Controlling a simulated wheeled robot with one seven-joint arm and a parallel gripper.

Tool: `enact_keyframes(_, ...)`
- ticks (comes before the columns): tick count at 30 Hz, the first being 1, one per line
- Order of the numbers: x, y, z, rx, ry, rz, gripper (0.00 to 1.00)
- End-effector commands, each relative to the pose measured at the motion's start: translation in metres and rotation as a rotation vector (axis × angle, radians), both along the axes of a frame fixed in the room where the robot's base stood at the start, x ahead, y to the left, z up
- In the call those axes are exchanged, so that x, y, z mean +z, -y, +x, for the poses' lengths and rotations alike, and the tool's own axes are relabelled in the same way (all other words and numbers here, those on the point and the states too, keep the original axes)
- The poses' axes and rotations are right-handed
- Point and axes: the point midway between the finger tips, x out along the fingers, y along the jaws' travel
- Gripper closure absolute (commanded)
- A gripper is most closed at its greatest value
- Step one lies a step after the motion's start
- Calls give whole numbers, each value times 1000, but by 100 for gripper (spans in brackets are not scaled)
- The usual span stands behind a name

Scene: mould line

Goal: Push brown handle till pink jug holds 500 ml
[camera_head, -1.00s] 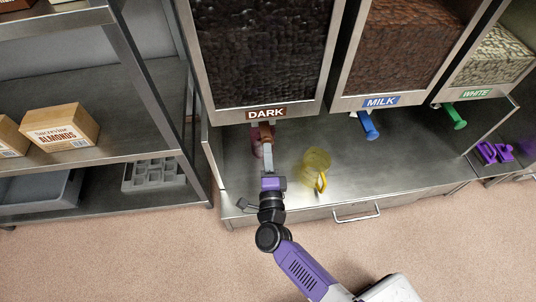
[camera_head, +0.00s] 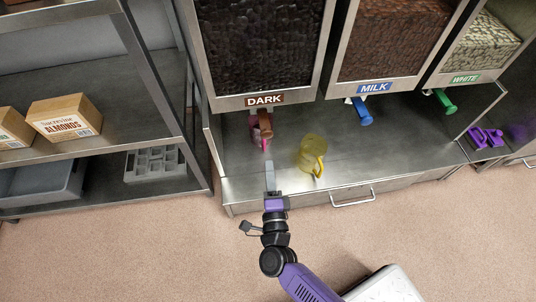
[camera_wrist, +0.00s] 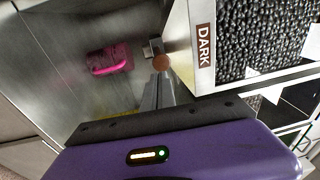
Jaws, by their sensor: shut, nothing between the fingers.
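The brown handle (camera_head: 265,124) sticks out below the bin labelled DARK in the head view, and its round end shows in the wrist view (camera_wrist: 161,62). The pink jug (camera_head: 256,133) stands under that handle on the steel counter; the wrist view shows its pink handle and body (camera_wrist: 110,60). The jug's contents and marks cannot be made out. My gripper (camera_head: 269,163) is shut and empty, in front of the jug and handle. In the head view a gap shows between its fingertips and the handle.
A yellow jug (camera_head: 311,152) stands on the counter (camera_head: 385,155) to the right of my gripper. A blue handle (camera_head: 362,112) and a green handle (camera_head: 446,100) hang further right. A shelf with almond boxes (camera_head: 65,117) is at left.

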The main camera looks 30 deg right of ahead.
Motion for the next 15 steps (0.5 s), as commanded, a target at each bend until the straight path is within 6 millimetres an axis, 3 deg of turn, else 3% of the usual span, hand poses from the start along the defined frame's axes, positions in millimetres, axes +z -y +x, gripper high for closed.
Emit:
enact_keyframes(6,-2,-11,-26,1,-1,0,100)
enact_keyframes(15,-3,-13,-32,0,0,0,100)
